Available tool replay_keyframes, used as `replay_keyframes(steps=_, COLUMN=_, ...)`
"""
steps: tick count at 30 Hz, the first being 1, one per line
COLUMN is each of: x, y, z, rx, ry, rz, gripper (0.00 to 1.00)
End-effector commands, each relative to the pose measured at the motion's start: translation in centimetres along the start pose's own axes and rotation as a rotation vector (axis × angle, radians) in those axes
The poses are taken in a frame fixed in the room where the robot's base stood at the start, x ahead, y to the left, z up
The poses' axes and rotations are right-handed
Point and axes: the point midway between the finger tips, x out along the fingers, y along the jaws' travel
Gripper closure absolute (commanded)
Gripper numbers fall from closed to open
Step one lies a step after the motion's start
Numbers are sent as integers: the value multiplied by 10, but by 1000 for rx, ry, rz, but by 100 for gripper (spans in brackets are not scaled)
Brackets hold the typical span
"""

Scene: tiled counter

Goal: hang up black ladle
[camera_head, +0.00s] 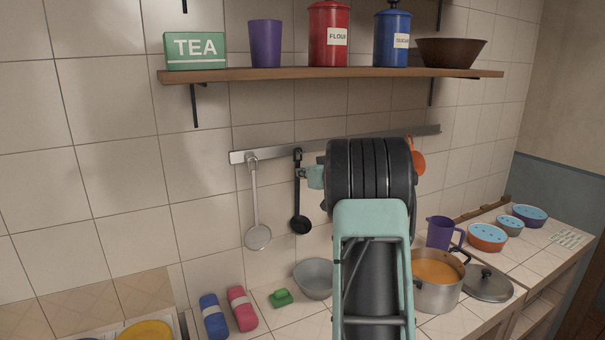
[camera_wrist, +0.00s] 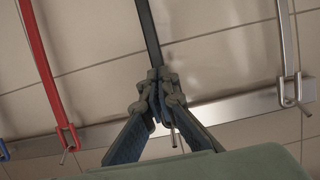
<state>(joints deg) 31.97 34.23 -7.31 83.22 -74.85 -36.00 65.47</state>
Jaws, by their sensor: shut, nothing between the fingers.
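The black ladle (camera_head: 300,222) is upright against the tiled wall, its bowl down and its handle top at the metal rail (camera_head: 240,157). In the wrist view, which looks inverted, its dark handle (camera_wrist: 148,30) runs from the top edge down to my fingertips. My gripper (camera_wrist: 160,92) is shut with nothing held, its fingertips right at the handle's end in front of the rail. The fingers hide the ladle's hook, so I cannot tell how it sits there. In the head view my gripper (camera_head: 302,173) is beside the upper handle, partly hidden by my arm.
A grey skimmer (camera_head: 258,236) hangs left of the ladle. An orange-red utensil (camera_head: 418,160) hangs to the right, partly behind my arm. A shelf (camera_head: 330,73) with canisters is above. Below are a grey bowl (camera_head: 313,279), green sponge (camera_head: 281,298) and soup pot (camera_head: 437,295).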

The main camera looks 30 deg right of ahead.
Motion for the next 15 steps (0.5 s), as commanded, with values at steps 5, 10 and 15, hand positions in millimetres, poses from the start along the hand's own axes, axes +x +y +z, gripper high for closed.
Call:
replay_keyframes(steps=5, x=-2, y=0, z=1, rx=0, ry=0, rz=0, gripper=100)
replay_keyframes(steps=10, x=-4, y=0, z=1, rx=0, ry=0, rz=0, gripper=100)
replay_keyframes(steps=15, x=-5, y=0, z=1, rx=-1, ry=0, rz=1, gripper=100)
